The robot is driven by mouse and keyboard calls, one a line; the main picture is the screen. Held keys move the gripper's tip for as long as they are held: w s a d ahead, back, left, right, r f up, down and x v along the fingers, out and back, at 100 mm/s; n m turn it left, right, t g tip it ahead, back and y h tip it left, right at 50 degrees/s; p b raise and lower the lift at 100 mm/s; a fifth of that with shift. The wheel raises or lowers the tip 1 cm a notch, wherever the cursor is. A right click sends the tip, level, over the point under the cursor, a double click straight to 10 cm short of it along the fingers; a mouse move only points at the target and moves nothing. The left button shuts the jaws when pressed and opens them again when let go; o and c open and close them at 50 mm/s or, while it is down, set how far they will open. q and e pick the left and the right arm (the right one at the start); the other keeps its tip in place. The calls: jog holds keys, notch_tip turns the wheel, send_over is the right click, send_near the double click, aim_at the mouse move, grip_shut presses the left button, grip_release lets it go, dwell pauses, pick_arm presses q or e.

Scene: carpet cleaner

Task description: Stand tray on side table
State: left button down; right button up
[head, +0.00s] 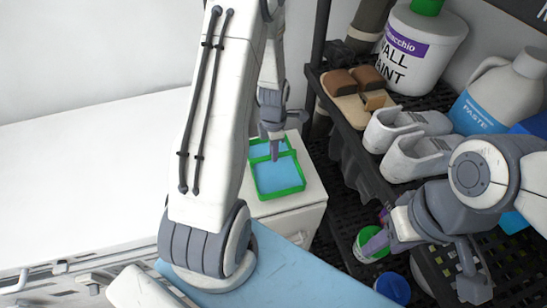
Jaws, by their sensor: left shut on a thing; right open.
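The tray (278,190) has a green rim and a light blue inside, with a green bar across it. It is over the white top of the side table (308,183), close to level; I cannot tell whether it touches the top. My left gripper (274,152) comes down from above and is shut on the tray at its far part, near the green bar. The fingertips partly hide that spot, and my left arm hides the tray's left side. My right gripper (422,258) is open and empty at the right, in front of the lower shelf.
A black shelf rack (350,135) stands right of the side table, holding brushes (352,85), white shoe-like items (415,150), a paint bucket (420,45) and a paste jug (497,95). Small tubs (392,288) sit lower. A white bed-like surface (80,170) fills the left.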

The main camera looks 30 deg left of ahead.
aim_at(273, 168)
pick_arm(q)
jog(key=shift+f+p, duration=0.35)
jog(key=shift+f, duration=1.65)
jog(key=shift+f, duration=0.2)
jog(key=c, duration=0.8)
grip_release()
jog(key=shift+c, duration=0.2)
jog(key=shift+r, duration=0.1)
